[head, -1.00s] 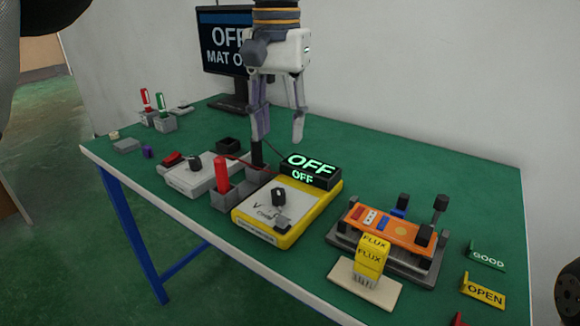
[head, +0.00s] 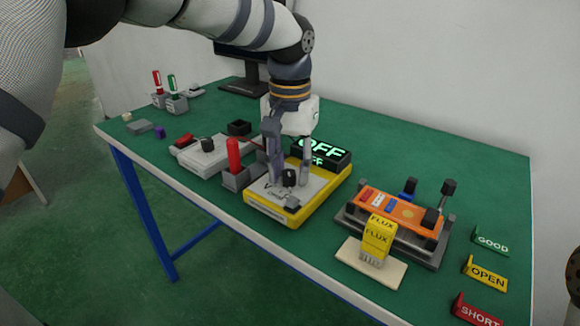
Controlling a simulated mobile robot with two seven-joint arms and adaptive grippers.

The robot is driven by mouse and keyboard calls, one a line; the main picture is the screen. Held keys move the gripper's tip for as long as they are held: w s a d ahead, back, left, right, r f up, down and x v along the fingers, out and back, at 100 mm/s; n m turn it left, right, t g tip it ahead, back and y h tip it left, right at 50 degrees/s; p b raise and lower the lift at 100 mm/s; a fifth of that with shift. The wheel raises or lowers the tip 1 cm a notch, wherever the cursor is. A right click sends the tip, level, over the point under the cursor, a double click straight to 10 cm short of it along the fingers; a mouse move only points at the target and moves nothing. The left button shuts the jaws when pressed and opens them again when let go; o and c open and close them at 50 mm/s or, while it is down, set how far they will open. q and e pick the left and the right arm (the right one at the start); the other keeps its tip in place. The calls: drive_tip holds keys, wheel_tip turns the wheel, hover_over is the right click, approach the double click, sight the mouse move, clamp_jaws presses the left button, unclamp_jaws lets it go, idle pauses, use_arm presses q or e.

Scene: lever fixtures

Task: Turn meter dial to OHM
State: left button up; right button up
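The yellow-edged meter (head: 265,215) lies on the green table with a light grey face. Its black dial knob (head: 289,178) stands on that face. The meter's display (head: 335,156) shows OFF in green, partly covered by a finger. My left gripper (head: 290,175) points down over the meter, open, with one finger to the left of the dial and one to its right and behind. I cannot tell whether either finger touches the dial. The small OHM and V lettering on the face is partly hidden or too small to read. My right gripper is not in view.
A red probe in a grey holder (head: 235,178) stands just left of the meter. A grey box with a knob (head: 200,155) is further left. The orange board on its fixture (head: 392,210), the yellow FLUX bottle (head: 379,236) and GOOD, OPEN and SHORT signs (head: 484,272) are right.

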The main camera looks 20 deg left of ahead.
use_arm(q)
clamp_jaws()
drive_tip(key=shift+m, duration=0.3)
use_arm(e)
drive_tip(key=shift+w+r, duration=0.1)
use_arm(q)
drive_tip(key=shift+r+m, duration=0.1)
drive_tip(key=shift+m, duration=0.4)
drive_tip(key=shift+d+m+p, duration=0.1)
drive_tip(key=shift+m+p, duration=0.3)
drive_tip(key=shift+m, duration=0.8)
drive_tip(key=shift+s+d+m, duration=0.1)
drive_tip(key=shift+m, duration=2.2)
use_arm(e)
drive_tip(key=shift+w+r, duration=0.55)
